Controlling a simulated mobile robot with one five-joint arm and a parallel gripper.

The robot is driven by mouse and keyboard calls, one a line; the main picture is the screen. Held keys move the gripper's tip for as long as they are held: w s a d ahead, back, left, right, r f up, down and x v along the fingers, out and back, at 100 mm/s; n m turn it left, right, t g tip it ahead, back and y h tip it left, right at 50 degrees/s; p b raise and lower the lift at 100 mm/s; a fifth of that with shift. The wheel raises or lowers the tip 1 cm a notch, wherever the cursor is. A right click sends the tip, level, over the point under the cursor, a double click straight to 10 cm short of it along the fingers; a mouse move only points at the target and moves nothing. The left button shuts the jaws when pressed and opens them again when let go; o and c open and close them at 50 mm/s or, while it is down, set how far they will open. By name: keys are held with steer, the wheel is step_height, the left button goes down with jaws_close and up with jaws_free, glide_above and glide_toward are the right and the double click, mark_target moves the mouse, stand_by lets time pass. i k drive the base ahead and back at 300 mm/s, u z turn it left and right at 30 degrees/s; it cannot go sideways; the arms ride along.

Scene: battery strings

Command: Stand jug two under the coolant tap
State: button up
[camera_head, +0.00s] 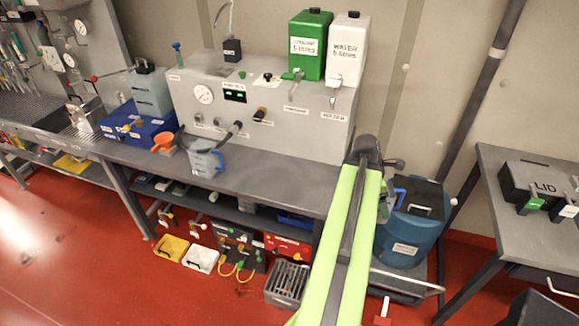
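A clear jug (204,162) with a blue handle stands on the grey bench in front of the test panel; I cannot read a number on it. The green coolant container (308,46) stands on top of the panel, with a green-handled tap (292,76) at its lower front. The space below this tap, in front of the panel, looks empty. My green arm reaches up from the bottom to the bench's right end. My gripper (393,164) seems to be the dark part at its far end; its fingers are unclear. A bright blue piece (399,189) shows beside my arm, mostly hidden.
A white water container (347,48) with its own tap stands right of the coolant one. An orange funnel (163,142) and a blue box (138,130) are left of the jug. A blue drum (410,230) stands right of my arm, before another table (500,165).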

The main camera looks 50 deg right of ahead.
mark_target(294, 168)
steer(key=u, duration=0.05)
steer(key=i, duration=1.2)
